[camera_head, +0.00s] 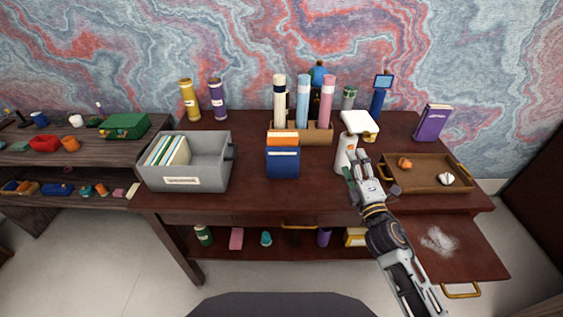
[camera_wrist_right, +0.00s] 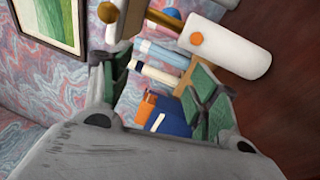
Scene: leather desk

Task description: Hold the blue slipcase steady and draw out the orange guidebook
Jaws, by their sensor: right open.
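The blue slipcase (camera_head: 283,164) stands upright on the desk, near the middle. The orange guidebook (camera_head: 283,138) sits in it with its top showing above the case; the rest is hidden. Both also show in the right wrist view, the slipcase (camera_wrist_right: 176,124) and the guidebook (camera_wrist_right: 146,106), beyond the fingers. My right gripper (camera_head: 358,167) is open and empty, to the right of the slipcase and apart from it. Its green-padded fingers are spread in the wrist view (camera_wrist_right: 160,92). My left gripper is not in view.
A white container (camera_head: 341,158) stands close by my right gripper. Rolled tubes in a brown holder (camera_head: 316,134) stand behind the slipcase. A grey bin (camera_head: 214,174) is left, a brown tray (camera_head: 425,181) right. Desk in front of the slipcase is clear.

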